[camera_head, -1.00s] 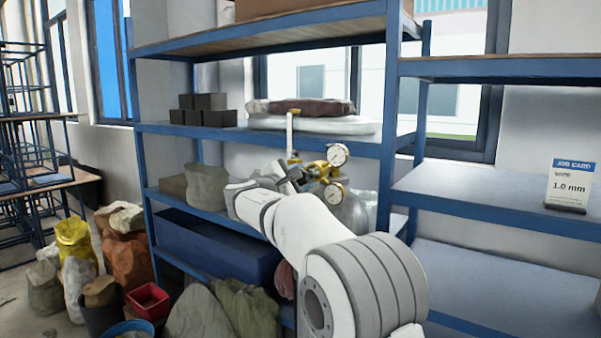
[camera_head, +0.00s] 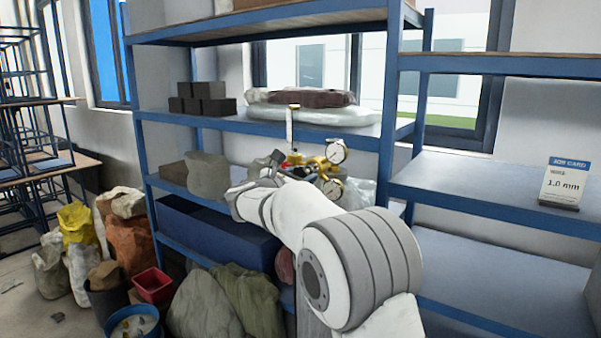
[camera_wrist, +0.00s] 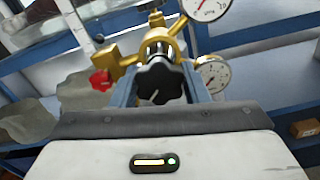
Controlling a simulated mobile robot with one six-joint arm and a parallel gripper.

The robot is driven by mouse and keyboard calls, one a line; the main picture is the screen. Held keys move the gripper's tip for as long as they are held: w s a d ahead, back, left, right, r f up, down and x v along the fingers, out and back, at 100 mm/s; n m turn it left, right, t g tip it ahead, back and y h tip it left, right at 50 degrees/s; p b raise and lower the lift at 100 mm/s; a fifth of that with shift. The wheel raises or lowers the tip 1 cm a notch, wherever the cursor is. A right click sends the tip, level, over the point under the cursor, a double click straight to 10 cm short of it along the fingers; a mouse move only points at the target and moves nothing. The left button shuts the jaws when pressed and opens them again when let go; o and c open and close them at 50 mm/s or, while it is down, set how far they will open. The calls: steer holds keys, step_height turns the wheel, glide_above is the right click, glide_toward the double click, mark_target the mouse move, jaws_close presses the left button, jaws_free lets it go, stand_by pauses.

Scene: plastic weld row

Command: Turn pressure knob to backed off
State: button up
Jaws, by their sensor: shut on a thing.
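The black pressure knob (camera_wrist: 160,83) is lobed and has a pale line on its face. It sits on the front of the brass regulator (camera_wrist: 154,42), which also shows in the head view (camera_head: 309,164). My gripper (camera_wrist: 160,88) is shut on the knob, with a blue-grey finger on each side of it. In the head view my gripper (camera_head: 273,168) is at the regulator, and my arm hides the knob there. Two white round gauges (camera_wrist: 212,74) are on the regulator's right side. A red knob (camera_wrist: 100,81) is on its left.
The regulator stands among the blue shelves (camera_head: 260,126), with a shelf board above it. A grey sack (camera_head: 208,176) is left of my gripper. A job card (camera_head: 564,183) reading 1.0 mm stands on the right shelf. Sacks and a red bin (camera_head: 153,285) are on the floor at left.

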stand_by(0.5)
steer(key=o, duration=1)
steer(key=shift+c, duration=0.2)
steer(key=b+v, duration=0.3)
steer(key=v, duration=0.4)
steer(key=shift+s+a, duration=0.25)
steer(key=shift+s, duration=0.1)
